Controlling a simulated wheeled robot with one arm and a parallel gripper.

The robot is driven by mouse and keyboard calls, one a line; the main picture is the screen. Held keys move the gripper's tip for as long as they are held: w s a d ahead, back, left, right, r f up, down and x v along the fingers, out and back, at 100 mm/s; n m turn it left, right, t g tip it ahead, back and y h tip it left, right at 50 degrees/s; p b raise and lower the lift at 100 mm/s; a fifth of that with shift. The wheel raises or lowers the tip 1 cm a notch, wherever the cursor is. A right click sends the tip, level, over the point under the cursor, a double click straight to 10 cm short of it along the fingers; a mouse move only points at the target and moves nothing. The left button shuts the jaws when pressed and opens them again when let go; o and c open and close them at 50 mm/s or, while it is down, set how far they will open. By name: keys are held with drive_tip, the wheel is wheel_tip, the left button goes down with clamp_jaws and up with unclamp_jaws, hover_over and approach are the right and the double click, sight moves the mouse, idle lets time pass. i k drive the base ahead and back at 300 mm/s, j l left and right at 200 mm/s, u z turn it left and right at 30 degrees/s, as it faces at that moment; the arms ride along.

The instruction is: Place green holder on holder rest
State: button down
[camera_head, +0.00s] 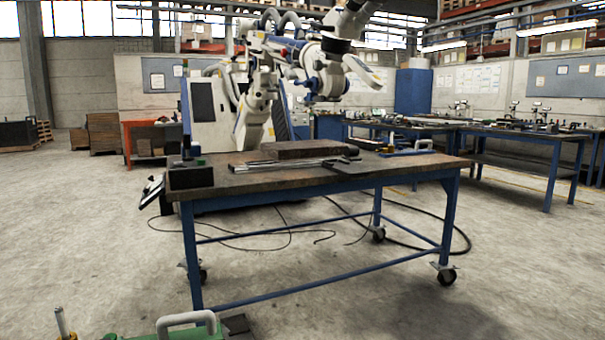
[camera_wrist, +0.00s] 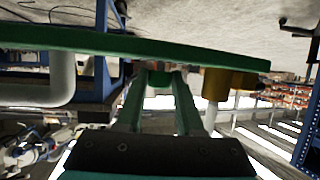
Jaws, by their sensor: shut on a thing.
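The green holder is a flat green bar (camera_wrist: 120,40) across the top of the wrist view, with a pale looped handle (camera_wrist: 30,65) at left and a brass-coloured fitting with a white rod (camera_wrist: 222,82) at right. My gripper (camera_wrist: 160,78) reaches up to the bar's middle with two green fingers and is shut on it. In the head view the holder (camera_head: 188,333) shows only partly at the bottom left edge, low in front of the table; my gripper is not clear there. I cannot tell which thing is the holder rest.
A blue-legged table (camera_head: 330,180) on casters stands ahead. On it are a black box (camera_head: 190,176), a dark slab (camera_head: 300,150), metal rails (camera_head: 290,165) and a blue piece with a pale handle (camera_head: 408,151). Cables lie on the floor beneath.

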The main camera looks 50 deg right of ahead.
sight(352, 169)
drive_tip(key=z, duration=1.35)
